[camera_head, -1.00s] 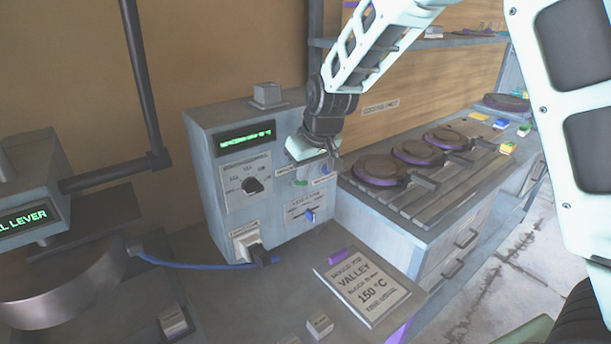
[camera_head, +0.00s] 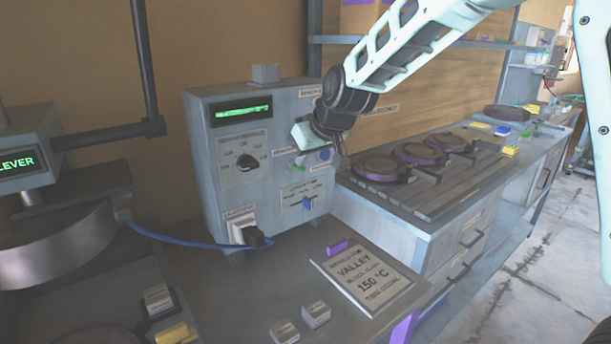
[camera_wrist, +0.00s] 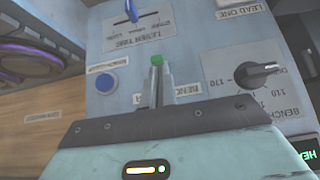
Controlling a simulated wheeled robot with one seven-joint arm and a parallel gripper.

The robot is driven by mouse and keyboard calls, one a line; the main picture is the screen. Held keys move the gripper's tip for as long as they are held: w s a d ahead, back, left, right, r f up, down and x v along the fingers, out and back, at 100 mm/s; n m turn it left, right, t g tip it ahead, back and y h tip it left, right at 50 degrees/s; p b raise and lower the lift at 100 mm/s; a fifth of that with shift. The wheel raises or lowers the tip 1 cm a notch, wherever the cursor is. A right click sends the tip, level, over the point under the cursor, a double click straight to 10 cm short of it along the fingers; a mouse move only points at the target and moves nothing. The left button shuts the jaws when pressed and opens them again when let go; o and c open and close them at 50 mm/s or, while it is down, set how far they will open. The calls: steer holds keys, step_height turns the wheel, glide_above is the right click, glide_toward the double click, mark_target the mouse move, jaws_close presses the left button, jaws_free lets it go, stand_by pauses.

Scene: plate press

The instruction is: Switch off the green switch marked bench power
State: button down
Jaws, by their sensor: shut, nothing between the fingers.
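The green switch (camera_wrist: 157,60) shows in the wrist view just beyond my fingertips, on the grey control box. It is a small green piece, partly hidden by the fingers. My gripper (camera_wrist: 162,76) is shut and empty, pointing at the panel; its tips look touching or very close to the switch, and I cannot tell which. In the head view the green switch (camera_head: 300,160) is a small green spot just below my gripper's pale hand. Its label is mostly hidden, and its on or off position is not clear.
A blue button (camera_wrist: 107,83) sits beside the switch. A black dial (camera_head: 246,161), a blue slider (camera_head: 308,203) and a plugged-in blue cable (camera_head: 180,239) are on the same box (camera_head: 210,180). A sign (camera_head: 364,283) lies on the bench. Round plates (camera_head: 380,167) stand right.

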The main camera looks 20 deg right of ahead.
steer(key=t+b, duration=0.1)
steer(key=b, duration=0.5)
steer(key=f+t+y+b, duration=0.1)
steer(key=b, duration=0.5)
steer(key=s+f+t+b, duration=0.1)
steer(key=t+b, duration=0.1)
steer(key=b, duration=0.5)
steer(key=shift+d, duration=0.15)
steer(key=shift+r+p, duration=0.55)
steer(key=shift+r, duration=0.25)
steer(key=shift+s, duration=0.15)
